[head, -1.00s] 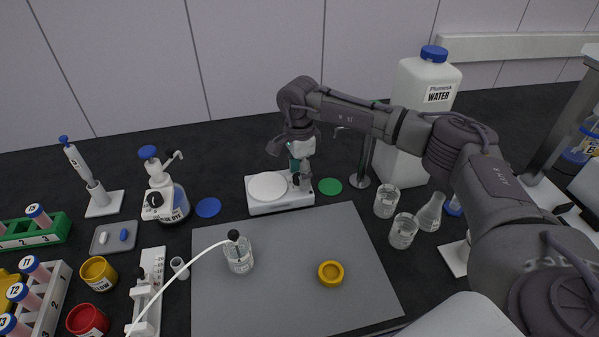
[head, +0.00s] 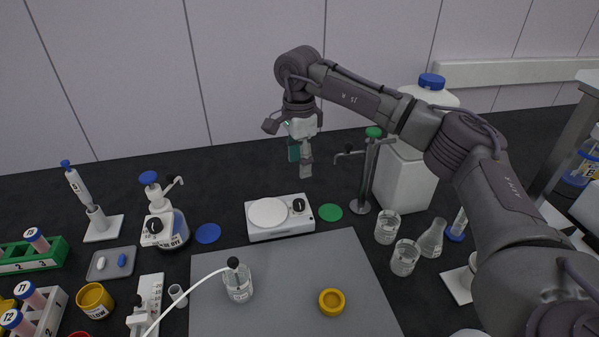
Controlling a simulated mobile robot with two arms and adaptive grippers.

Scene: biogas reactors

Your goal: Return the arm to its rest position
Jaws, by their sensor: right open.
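My right arm reaches in from the right of the head view. Its gripper (head: 299,165) points down, open and empty, in the air above and behind the white stirrer plate (head: 280,231). The stirrer has a round white top and a black knob, and nothing stands on it. The gripper is apart from the stirrer and from the tap stand (head: 364,175) on its right. My left gripper is not in view.
Beakers (head: 405,257) and a flask (head: 432,238) stand under my right arm. A large water container (head: 404,180) stands behind it, partly hidden.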

